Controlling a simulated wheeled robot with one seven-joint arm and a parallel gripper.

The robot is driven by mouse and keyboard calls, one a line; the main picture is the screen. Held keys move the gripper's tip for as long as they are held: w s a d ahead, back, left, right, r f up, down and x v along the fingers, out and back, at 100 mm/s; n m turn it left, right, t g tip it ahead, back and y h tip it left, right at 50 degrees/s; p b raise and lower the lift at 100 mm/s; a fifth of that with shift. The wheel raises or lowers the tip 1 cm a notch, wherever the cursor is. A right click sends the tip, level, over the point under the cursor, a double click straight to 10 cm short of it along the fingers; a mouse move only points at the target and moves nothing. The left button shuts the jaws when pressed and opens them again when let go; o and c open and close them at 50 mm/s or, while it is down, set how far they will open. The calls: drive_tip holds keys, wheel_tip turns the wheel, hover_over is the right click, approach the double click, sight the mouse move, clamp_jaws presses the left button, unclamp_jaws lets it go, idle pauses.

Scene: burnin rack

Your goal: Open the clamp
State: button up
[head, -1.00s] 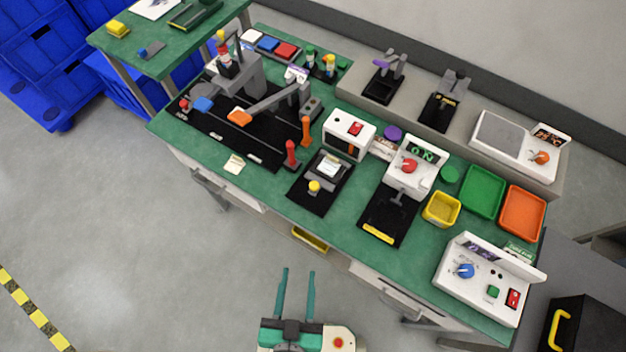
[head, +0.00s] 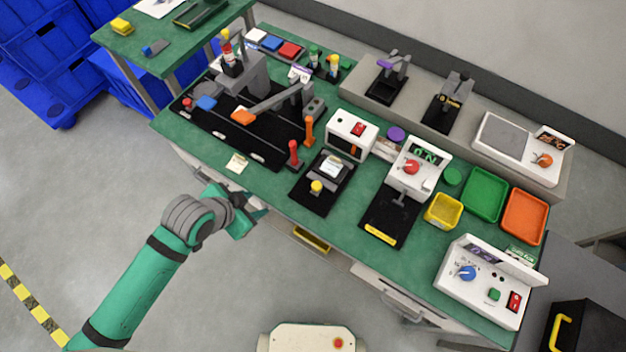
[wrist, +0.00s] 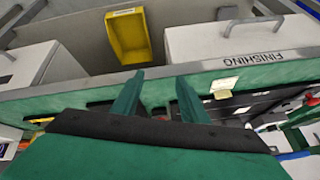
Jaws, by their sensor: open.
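Several handled devices on the green bench could be the clamp; I cannot tell which. A black plate carries a small fixture with a yellow knob (head: 317,187) and a pale block (head: 334,166). Left of it stand a red upright handle (head: 294,154) and an orange upright handle (head: 308,130) by a black board. My gripper (head: 262,208) is open and empty at the bench's front edge, apart from these devices. In the wrist view its two green fingers (wrist: 157,88) point at the bench edge.
The green bench top (head: 262,179) has its front edge close to my gripper. Below it are a yellow bin (wrist: 129,36) and a white drawer marked FINISHING (wrist: 235,45). A white control box (head: 483,283) stands at the right end.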

drive_tip(key=w+d+r+m+g, duration=0.2)
drive_tip(key=w+d+r+m, duration=0.15)
drive_tip(key=d+r, duration=0.2)
drive_tip(key=m+g+h, duration=0.2)
approach(316, 185)
drive_tip(key=x, duration=0.7)
drive_tip(key=shift+w+d+f, duration=0.1)
drive_tip(key=shift+d+f, duration=0.1)
drive_tip(key=shift+f, duration=0.15)
clamp_jaws()
drive_tip(key=shift+y, duration=0.3)
